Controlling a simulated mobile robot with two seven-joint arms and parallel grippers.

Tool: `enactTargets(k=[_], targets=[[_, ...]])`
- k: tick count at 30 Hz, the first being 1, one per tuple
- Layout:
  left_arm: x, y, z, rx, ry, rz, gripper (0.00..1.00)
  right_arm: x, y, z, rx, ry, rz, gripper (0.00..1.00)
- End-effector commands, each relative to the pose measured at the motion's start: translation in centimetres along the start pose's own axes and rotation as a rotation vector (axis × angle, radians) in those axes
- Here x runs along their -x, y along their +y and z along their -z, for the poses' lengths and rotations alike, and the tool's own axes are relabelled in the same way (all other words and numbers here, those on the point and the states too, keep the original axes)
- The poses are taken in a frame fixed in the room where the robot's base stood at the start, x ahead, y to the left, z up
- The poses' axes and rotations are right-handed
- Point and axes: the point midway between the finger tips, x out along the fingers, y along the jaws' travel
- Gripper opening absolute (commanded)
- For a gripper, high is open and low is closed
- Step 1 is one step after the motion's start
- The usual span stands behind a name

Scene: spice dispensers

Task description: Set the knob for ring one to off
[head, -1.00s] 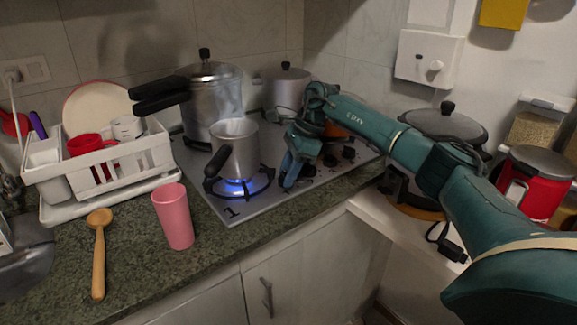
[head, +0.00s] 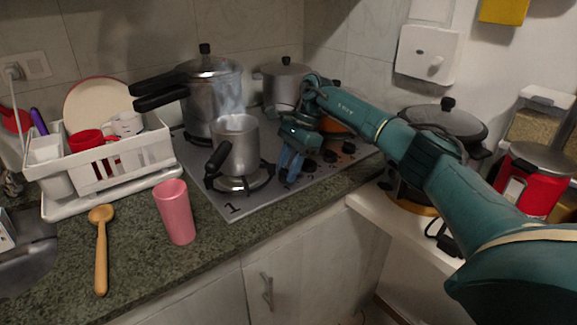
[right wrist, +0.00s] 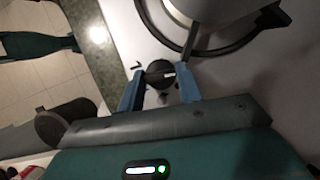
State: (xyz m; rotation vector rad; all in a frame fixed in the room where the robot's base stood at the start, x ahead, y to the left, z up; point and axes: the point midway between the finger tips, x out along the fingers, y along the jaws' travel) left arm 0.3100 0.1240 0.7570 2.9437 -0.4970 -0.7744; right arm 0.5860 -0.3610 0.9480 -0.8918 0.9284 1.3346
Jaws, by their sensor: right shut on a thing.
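Ring one (head: 262,178), the front-left burner next to the printed "1" (head: 232,208), shows no flame. A small metal pot (head: 238,145) stands on it. My right gripper (head: 288,178) reaches down to the hob's front edge, right of this burner. In the right wrist view, the gripper (right wrist: 158,82) has its blue fingers on either side of a dark knob (right wrist: 159,68) and is shut on it. A white mark shows on the knob. In the head view the gripper hides this knob. My left gripper is not in view.
Several other black knobs (head: 330,156) line the hob to the right. A pressure cooker (head: 213,95) and another pot (head: 285,85) stand behind. A pink cup (head: 176,212), a wooden spoon (head: 101,250) and a white dish rack (head: 110,165) are on the left counter.

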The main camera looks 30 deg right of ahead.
Motion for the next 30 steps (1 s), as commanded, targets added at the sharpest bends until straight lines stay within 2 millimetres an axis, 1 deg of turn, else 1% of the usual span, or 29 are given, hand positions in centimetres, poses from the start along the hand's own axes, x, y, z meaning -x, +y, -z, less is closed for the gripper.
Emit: enactTargets(k=[2,3,10,24,30], targets=[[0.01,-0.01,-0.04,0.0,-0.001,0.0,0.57,-0.04,0.0,-0.03,0.001,0.001,0.0,0.12],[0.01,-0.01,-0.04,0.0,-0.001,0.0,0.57,-0.04,0.0,-0.03,0.0,0.001,-0.001,0.38],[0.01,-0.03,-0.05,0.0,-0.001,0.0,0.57,-0.04,0.0,-0.02,0.0,0.001,0.0,0.57],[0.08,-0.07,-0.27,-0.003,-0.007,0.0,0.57,-0.01,0.0,-0.03,-0.006,0.0,0.003,0.57],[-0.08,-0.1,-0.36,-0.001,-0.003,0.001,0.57,-0.05,0.11,0.05,-0.096,0.0,0.042,0.57]])
